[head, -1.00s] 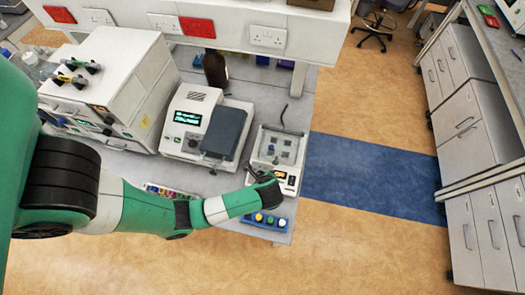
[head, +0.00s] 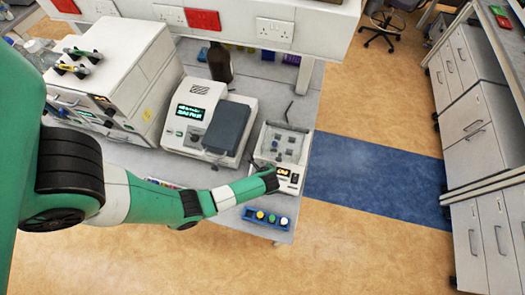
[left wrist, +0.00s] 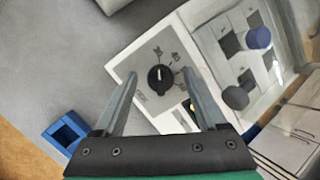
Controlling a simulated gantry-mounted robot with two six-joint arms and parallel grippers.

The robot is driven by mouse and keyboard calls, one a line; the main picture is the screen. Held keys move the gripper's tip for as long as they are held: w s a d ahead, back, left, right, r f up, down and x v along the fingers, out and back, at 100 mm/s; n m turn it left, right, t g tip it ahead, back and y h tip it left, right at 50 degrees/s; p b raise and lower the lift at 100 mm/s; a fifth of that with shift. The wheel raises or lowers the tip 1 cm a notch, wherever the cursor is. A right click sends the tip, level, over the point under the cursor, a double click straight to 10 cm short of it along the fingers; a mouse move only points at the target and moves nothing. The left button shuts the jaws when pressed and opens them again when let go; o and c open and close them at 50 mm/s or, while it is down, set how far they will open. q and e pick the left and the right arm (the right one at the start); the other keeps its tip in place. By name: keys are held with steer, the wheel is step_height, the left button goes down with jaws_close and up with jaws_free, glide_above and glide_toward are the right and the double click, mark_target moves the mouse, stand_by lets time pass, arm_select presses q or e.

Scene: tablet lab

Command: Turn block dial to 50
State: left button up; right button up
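The block heater (head: 264,152) stands at the right end of the bench, a white unit with a clear-covered block on top and a small lit display (head: 283,172) on its front. Its black round dial (left wrist: 161,79) shows in the left wrist view, with a white pointer line facing roughly up the picture and small printed marks around it. My left gripper (left wrist: 161,74) is open, its two fingers apart on either side of the dial in that view; contact cannot be told. In the head view my left gripper (head: 270,178) covers the dial. My right gripper is not in view.
A blue rack with coloured caps (head: 266,217) sits in front of the block heater. A white instrument with a green display (head: 190,112) stands to its left, and a brown bottle (head: 220,62) behind. Open floor lies to the right.

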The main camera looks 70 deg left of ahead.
arm_select(q)
jaws_close()
steer(key=shift+r+m, duration=0.1)
steer(key=shift+m, duration=0.2)
steer(key=m+p, duration=0.2)
steer(key=m, duration=0.1)
steer(key=shift+m+t+p, duration=0.3)
steer(key=shift+t+p, duration=0.1)
steer(key=m+t+p, duration=0.1)
steer(key=m+p, duration=0.2)
steer(key=m, duration=0.2)
steer(key=shift+r+m, duration=0.1)
steer(key=shift+m, duration=0.2)
steer(key=m+t+p, duration=0.1)
steer(key=m, duration=0.2)
steer(key=shift+m+p, duration=0.3)
steer(key=shift+f+m+h, duration=0.2)
steer(key=shift+m+h, duration=0.1)
steer(key=shift+m, duration=1)
steer(key=shift+m+t, duration=0.3)
